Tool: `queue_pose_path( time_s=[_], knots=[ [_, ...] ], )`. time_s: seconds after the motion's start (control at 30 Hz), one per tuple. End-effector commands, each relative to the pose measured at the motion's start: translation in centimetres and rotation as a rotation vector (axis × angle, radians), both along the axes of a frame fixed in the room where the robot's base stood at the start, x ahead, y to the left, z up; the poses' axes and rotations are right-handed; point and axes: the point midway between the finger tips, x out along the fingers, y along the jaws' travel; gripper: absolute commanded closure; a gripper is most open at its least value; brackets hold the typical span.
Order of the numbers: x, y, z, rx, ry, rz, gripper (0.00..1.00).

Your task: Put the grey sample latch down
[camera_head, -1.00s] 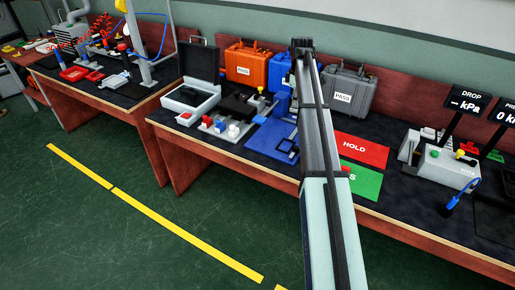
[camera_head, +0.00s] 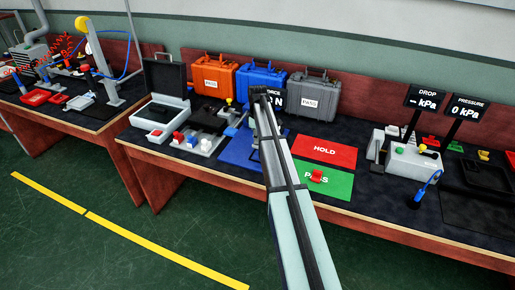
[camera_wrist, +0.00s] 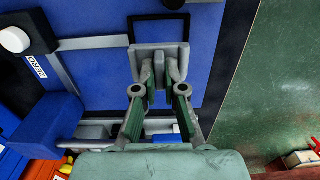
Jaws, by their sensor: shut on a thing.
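In the wrist view my gripper (camera_wrist: 160,82) is shut on the grey sample latch (camera_wrist: 158,57), a small grey plate with a stem between the fingertips. The latch is over a blue surface (camera_wrist: 85,100) with grey rails; whether it touches that surface I cannot tell. A dark rectangle (camera_wrist: 199,35) lies beside and behind the latch. In the head view my arm hides the gripper and latch, near the blue fixture (camera_head: 238,151).
A red latch (camera_head: 316,177) sits on the green PASS mat (camera_head: 335,190), beside the red HOLD mat (camera_head: 324,150). Orange (camera_head: 212,76), blue (camera_head: 258,78) and grey (camera_head: 313,97) cases stand behind. A grey tester (camera_head: 413,160) stands right.

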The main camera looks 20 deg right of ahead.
Motion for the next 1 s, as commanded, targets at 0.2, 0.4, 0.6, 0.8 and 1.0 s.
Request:
queue_pose_path(
  time_s=[0.2,0.4,0.6,0.8,1.0],
  knots=[
    [0.0,0.0,-2.0,0.0,0.0,0.0,1.0],
    [0.0,0.0,-3.5,0.001,0.001,0.0,1.0],
    [0.0,0.0,-6.0,0.001,0.001,0.0,1.0],
    [0.0,0.0,-6.4,0.0,-0.001,0.0,1.0],
    [0.0,0.0,-6.7,0.0,0.0,0.0,1.0]
  ],
)
